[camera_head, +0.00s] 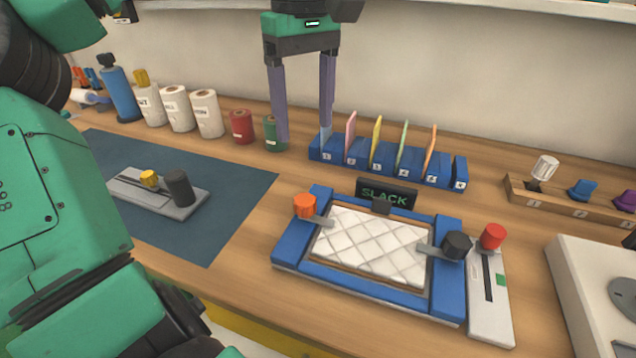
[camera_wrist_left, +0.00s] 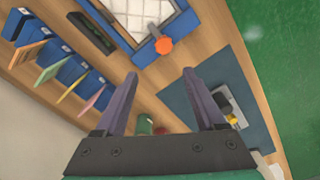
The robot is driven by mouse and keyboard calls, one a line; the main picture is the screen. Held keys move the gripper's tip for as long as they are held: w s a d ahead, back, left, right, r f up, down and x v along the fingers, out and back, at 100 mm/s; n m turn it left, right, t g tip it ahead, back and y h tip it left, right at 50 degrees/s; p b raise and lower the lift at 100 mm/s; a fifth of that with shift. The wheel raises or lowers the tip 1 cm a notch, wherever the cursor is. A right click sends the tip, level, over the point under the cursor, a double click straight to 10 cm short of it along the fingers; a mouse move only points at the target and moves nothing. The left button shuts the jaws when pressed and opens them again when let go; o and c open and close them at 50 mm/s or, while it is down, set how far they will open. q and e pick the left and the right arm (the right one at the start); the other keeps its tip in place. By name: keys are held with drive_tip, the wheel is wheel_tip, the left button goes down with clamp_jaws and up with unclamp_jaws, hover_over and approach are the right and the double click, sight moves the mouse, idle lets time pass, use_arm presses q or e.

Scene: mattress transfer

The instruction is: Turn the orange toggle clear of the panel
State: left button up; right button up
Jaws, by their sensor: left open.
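The orange toggle (camera_head: 305,206) sits on the left side of the blue frame (camera_head: 290,243). Its grey bar points right, with its end over the edge of the white quilted panel (camera_head: 371,246). The toggle also shows in the left wrist view (camera_wrist_left: 164,45), ahead of the fingertips, with the bar towards the panel. My left gripper (camera_head: 304,138) is open and empty, with its fingers pointing down, above and behind the frame. A black toggle (camera_head: 456,244) on the frame's right side also has a bar reaching the panel. My right gripper is out of view.
A "SLACK" sign (camera_head: 386,194) stands behind the frame. A blue rack (camera_head: 391,172) with coloured cards is close to my left gripper. A red-knobbed slider (camera_head: 492,236) stands right of the frame. A dark mat (camera_head: 235,200) with a grey tool block lies left.

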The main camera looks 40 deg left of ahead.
use_arm(q)
drive_tip(key=b, duration=0.2)
hover_over(305, 199)
drive_tip(key=f, duration=0.5)
drive_tip(key=shift+s+d+f, duration=0.1)
drive_tip(key=shift+s+f, duration=0.25)
drive_tip(key=f, duration=0.4)
drive_tip(key=f+b, duration=0.1)
drive_tip(key=f, duration=0.2)
drive_tip(key=shift+w+f, duration=0.1)
drive_tip(key=shift+w, duration=0.2)
drive_tip(key=shift+f, duration=0.35)
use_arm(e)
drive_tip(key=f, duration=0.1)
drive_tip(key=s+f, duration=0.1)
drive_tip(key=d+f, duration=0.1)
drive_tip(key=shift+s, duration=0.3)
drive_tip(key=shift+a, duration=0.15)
use_arm(q)
clamp_jaws()
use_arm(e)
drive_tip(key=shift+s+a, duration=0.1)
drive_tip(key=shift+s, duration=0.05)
